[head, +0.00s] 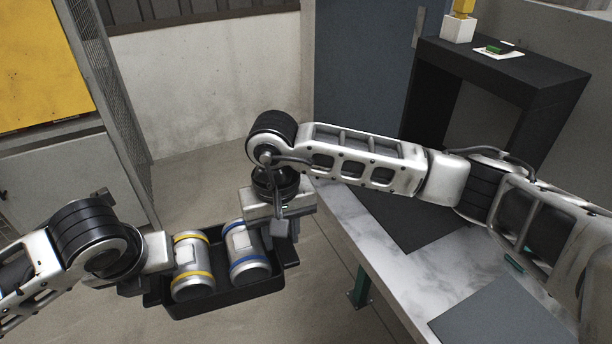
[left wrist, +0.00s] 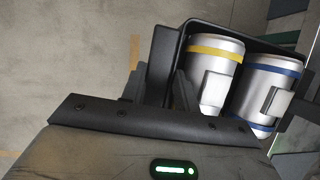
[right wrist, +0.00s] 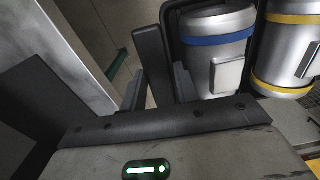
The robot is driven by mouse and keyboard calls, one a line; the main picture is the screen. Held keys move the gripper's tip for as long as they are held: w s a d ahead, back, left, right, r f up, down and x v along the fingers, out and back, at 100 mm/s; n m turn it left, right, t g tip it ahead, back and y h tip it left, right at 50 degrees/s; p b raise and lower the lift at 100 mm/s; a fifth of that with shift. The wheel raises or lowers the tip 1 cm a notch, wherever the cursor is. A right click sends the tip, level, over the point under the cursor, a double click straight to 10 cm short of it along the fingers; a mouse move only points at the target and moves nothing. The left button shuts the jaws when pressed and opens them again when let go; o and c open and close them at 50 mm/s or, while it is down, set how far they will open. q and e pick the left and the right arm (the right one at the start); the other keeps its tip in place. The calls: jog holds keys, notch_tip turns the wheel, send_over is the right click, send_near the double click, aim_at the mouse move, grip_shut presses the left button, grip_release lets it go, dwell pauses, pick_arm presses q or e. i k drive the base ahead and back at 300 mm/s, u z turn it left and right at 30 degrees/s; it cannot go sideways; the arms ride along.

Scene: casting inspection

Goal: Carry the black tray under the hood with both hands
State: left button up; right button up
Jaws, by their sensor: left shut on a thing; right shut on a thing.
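The black tray (head: 232,300) hangs over the floor left of the bench in the head view, roughly level. It holds two silver cylinders lying side by side, one with yellow bands (head: 193,268) and one with blue bands (head: 243,252). My left gripper (head: 150,283) is shut on the tray's left end; its fingers flank the upright black handle (left wrist: 163,62) in the left wrist view. My right gripper (head: 284,232) is shut on the right end, around the handle (right wrist: 151,60) in the right wrist view. The black hood (head: 505,72) stands on the bench at the back right, open underneath.
The grey bench (head: 370,235) carries dark mats (head: 495,315), and its near-left edge lies right of the tray. On the hood are a white block with a yellow top (head: 458,28) and a white card with a green piece (head: 498,50). A mesh fence (head: 110,100) stands left.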

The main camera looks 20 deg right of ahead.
aim_at(403, 199)
jog(key=i, duration=1.6)
jog(key=z, duration=2.8)
